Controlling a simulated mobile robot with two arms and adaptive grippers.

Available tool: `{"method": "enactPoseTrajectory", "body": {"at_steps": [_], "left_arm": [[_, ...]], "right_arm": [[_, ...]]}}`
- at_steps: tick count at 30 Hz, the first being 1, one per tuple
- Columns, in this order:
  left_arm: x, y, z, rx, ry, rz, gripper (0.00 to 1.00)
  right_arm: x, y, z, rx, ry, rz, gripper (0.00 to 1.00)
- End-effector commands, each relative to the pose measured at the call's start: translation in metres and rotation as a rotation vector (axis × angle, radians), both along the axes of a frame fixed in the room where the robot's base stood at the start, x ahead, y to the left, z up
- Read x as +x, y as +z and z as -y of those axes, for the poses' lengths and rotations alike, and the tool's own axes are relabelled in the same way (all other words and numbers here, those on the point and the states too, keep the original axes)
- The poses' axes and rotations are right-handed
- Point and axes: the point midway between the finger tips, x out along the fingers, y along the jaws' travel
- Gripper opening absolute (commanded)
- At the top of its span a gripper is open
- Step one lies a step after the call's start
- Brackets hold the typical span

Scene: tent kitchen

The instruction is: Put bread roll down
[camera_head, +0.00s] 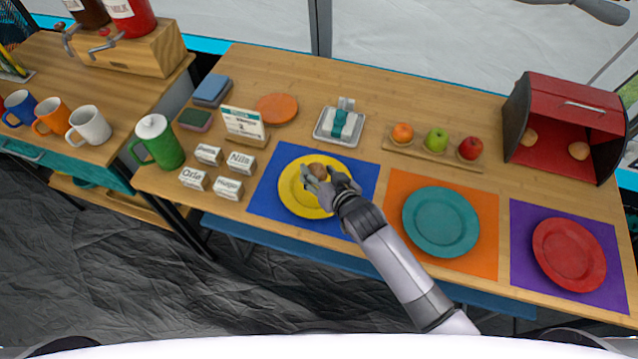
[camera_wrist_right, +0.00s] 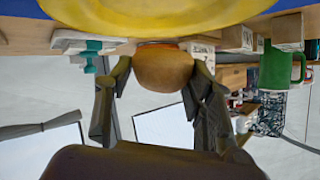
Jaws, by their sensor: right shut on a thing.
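A brown bread roll (camera_head: 318,170) is held between the fingers of my right gripper (camera_head: 326,181). The gripper is shut on it, over the yellow plate (camera_head: 292,199) on the blue mat (camera_head: 268,195). In the right wrist view the roll (camera_wrist_right: 163,69) sits between the two dark fingers, close to the yellow plate (camera_wrist_right: 150,18). I cannot tell for sure whether the roll touches the plate. My left gripper is not in view.
A teal plate (camera_head: 440,222) and a red plate (camera_head: 569,253) lie to the right. An open red bread box (camera_head: 570,100) holds more rolls. Fruit on a wooden tray (camera_head: 427,157), a napkin holder (camera_head: 340,124), name cards (camera_head: 229,188) and a green pitcher (camera_head: 160,142) stand around.

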Motion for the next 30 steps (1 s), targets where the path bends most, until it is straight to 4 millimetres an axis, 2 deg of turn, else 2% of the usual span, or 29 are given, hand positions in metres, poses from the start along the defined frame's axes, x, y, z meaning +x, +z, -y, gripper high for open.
{"method": "enactPoseTrajectory", "body": {"at_steps": [12,25,26,30], "left_arm": [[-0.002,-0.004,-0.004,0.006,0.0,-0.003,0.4],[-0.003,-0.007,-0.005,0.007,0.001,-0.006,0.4],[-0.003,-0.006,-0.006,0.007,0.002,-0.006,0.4],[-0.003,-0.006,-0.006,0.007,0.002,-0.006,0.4]], "right_arm": [[0.0,-0.046,-0.001,0.002,0.0,0.001,0.35],[0.0,-0.053,0.0,0.002,0.0,0.001,0.35],[0.0,-0.052,0.0,0.001,0.001,0.001,0.51],[0.0,-0.051,0.0,0.001,0.001,0.001,0.6]]}}
